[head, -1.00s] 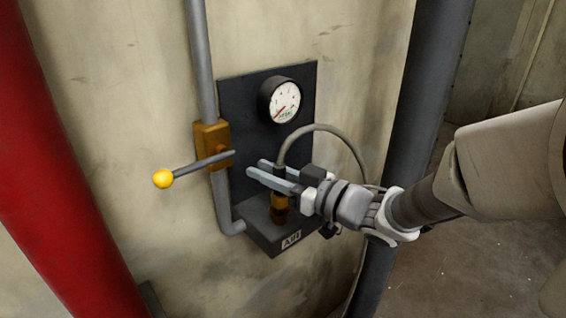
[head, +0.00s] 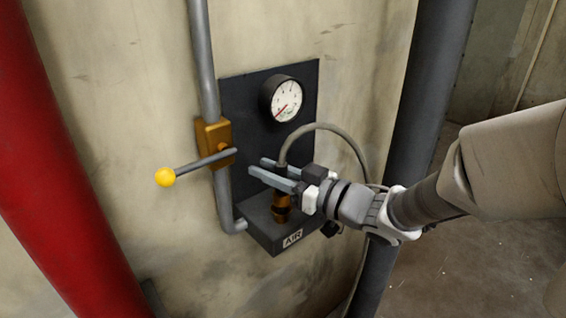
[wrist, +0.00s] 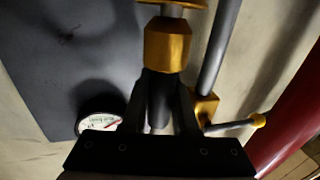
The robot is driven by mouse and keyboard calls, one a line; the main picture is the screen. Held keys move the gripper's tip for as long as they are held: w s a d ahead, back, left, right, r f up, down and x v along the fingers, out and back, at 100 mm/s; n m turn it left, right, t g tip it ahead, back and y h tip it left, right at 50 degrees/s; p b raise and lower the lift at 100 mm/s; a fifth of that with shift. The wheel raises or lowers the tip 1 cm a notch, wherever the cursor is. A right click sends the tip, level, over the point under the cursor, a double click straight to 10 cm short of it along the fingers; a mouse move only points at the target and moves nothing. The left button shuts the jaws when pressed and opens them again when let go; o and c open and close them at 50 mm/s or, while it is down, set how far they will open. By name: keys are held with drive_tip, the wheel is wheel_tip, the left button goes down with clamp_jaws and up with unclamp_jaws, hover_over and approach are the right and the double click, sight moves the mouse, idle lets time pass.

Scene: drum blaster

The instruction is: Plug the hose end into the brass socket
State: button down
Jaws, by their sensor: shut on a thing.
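The hose end (wrist: 167,45) is a brass collar with a short grey tip, seen large in the wrist view. My gripper (head: 272,174) is shut on the hose end just above the collar, and its fingers (wrist: 165,100) also show in the wrist view. The grey hose (head: 325,127) arches up from the grip and down to the right. The brass socket (head: 281,216) stands on the dark ledge under the hose end. In the wrist view part of the socket (wrist: 190,4) shows at the top edge, with the grey tip between it and the collar. How deep the tip sits is unclear.
A dark panel (head: 240,95) carries a round gauge (head: 283,100) above the ledge labelled AIR (head: 293,239). A valve lever with a yellow knob (head: 165,177) juts out at left. A red pipe (head: 50,150) and a dark pipe (head: 415,120) flank the panel.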

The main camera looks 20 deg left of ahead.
drive_tip(key=shift+f+b, duration=0.65)
drive_tip(key=shift+f, duration=0.1)
drive_tip(key=c, duration=1)
unclamp_jaws()
drive_tip(key=shift+o, duration=0.2)
drive_tip(key=shift+d, duration=0.15)
drive_tip(key=p+v, duration=0.1)
drive_tip(key=v, duration=0.9)
drive_tip(key=shift+s+d, duration=0.15)
drive_tip(key=shift+d, duration=0.2)
drive_tip(key=shift+r, duration=0.1)
